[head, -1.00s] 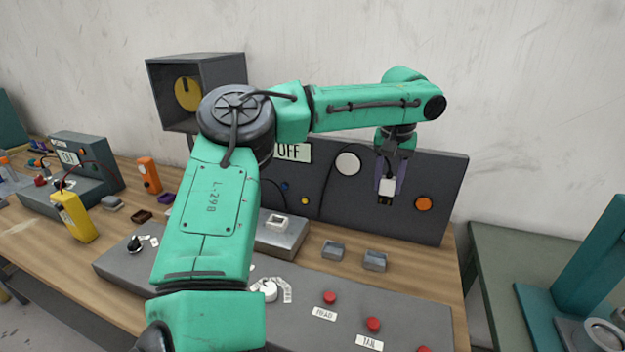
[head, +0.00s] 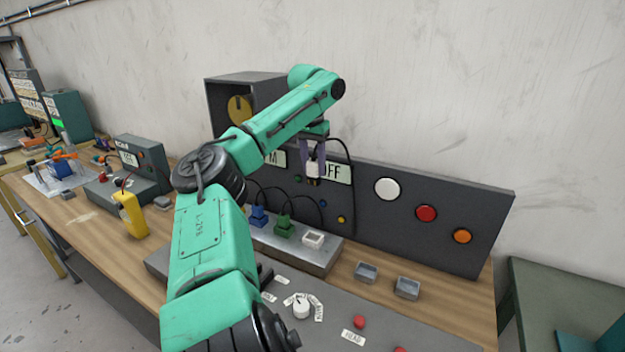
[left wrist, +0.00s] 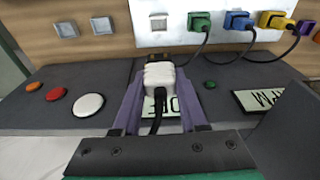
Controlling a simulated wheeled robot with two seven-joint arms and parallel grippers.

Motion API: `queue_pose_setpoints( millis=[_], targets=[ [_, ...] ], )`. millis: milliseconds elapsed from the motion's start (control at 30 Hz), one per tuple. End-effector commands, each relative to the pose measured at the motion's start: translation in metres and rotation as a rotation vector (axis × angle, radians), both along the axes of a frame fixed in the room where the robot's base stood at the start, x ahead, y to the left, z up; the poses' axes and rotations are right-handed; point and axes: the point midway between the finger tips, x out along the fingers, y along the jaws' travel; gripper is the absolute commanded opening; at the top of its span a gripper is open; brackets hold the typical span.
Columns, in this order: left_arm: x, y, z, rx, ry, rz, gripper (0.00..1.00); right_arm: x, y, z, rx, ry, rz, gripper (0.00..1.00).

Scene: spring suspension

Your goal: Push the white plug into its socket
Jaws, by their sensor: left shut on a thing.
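The white plug (head: 313,170) is held in the air in front of the dark panel, near the OFF display, its prong end pointing down. My left gripper (head: 312,158) is shut on it, with purple fingers on either side. In the left wrist view the plug (left wrist: 159,75) sits between the fingers (left wrist: 158,92), its black cord trailing back. The white socket (head: 313,239) is on the metal block, below the plug and apart from it. It also shows in the left wrist view (left wrist: 158,23), ahead of the plug. My right gripper is out of view.
A blue plug (head: 259,215) and a green plug (head: 284,227) stand left of the white socket, with looping cords. Two small grey trays (head: 367,271) (head: 407,287) lie to the right. The upright panel (head: 480,215) with round buttons stands behind.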

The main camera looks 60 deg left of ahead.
Motion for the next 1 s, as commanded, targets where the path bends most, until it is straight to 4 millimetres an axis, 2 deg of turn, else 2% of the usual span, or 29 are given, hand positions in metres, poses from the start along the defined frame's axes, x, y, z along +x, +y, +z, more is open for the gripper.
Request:
queue_pose_setpoints(
  millis=[267,800,1000],
  targets=[
    [-0.003,0.001,-0.01,0.001,-0.002,-0.027,0.0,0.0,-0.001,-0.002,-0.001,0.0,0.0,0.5],
    [-0.003,0.001,-0.12,0.003,-0.001,-0.026,0.0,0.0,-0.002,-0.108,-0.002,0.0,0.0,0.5],
    [-0.004,0.001,-0.158,0.002,-0.001,-0.024,0.0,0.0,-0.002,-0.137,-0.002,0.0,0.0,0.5]
  ],
)
